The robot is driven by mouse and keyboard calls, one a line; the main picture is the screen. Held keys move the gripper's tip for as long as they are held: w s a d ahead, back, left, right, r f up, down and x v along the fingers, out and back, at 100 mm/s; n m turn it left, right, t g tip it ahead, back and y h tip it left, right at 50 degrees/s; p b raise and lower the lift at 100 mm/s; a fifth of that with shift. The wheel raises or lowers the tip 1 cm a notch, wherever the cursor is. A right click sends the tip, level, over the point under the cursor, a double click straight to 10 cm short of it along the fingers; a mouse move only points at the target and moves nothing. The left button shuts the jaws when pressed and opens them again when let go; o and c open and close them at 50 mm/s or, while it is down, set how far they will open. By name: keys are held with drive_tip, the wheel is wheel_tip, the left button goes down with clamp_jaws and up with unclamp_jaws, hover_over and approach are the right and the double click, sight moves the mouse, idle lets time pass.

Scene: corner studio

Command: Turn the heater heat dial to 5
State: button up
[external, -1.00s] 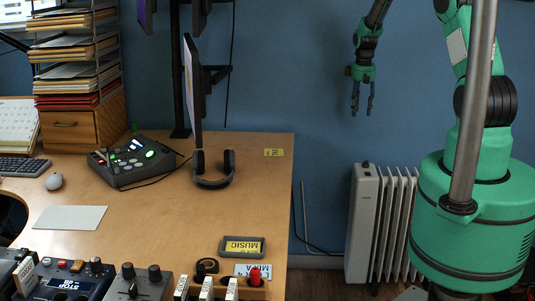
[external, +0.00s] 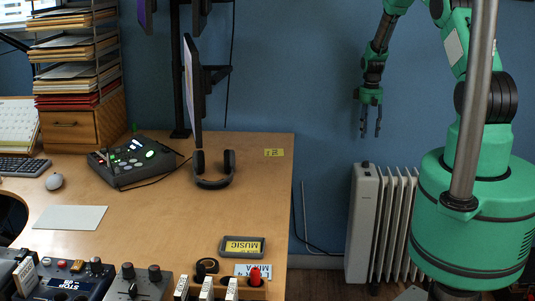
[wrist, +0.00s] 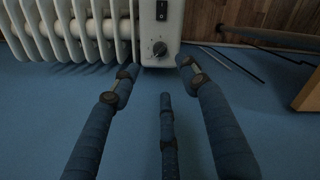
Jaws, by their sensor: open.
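The heater (external: 362,225) is a white finned radiator standing on the floor against the blue wall, right of the desk. In the wrist view its end panel (wrist: 150,28) carries a round dark dial (wrist: 159,48) with a light mark, and a black switch (wrist: 161,10) beside it. The numbers around the dial are too small to read. My gripper (external: 371,134) hangs above the heater, fingers pointing down, open and empty. In the wrist view its fingers (wrist: 156,82) are spread, with the dial between and beyond the tips, not touching them.
A dark cable (external: 312,244) runs along the wall beside the heater. The space between my gripper and the heater looks clear.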

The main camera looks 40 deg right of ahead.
sight(377, 165)
wheel_tip(377, 165, down, 14)
drive_tip(key=shift+r+b, duration=0.25)
drive_tip(key=shift+b, duration=0.85)
drive_tip(key=shift+c, duration=0.3)
clamp_jaws()
